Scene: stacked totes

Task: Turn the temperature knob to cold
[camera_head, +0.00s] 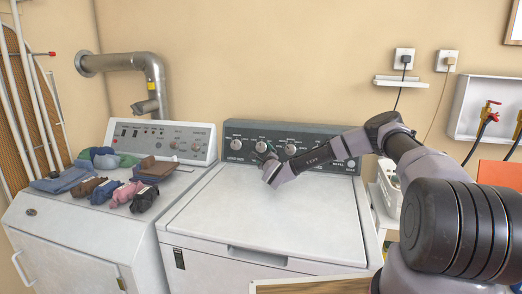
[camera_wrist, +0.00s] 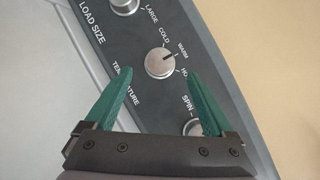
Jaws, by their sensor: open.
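The temperature knob (camera_wrist: 160,62) is a round silver dial on the washer's dark panel, with COLD, WARM and a partly covered HOT printed around it. Its dark pointer mark points toward WARM. My gripper (camera_wrist: 159,74) is open, its two green fingertips just below the knob in the wrist view, one toward each side. I cannot tell if they touch it. The left finger hides part of the TEMPERATURE label. In the head view the knob (camera_head: 261,147) sits second from the left on the panel, with my gripper (camera_head: 267,158) right in front of it.
The load size knob (camera_wrist: 124,4) and the spin knob (camera_wrist: 193,127) flank the temperature knob. The white washer lid (camera_head: 265,215) below is clear. Folded clothes (camera_head: 120,180) lie on the machine at left. A small shelf (camera_head: 400,82) is on the wall.

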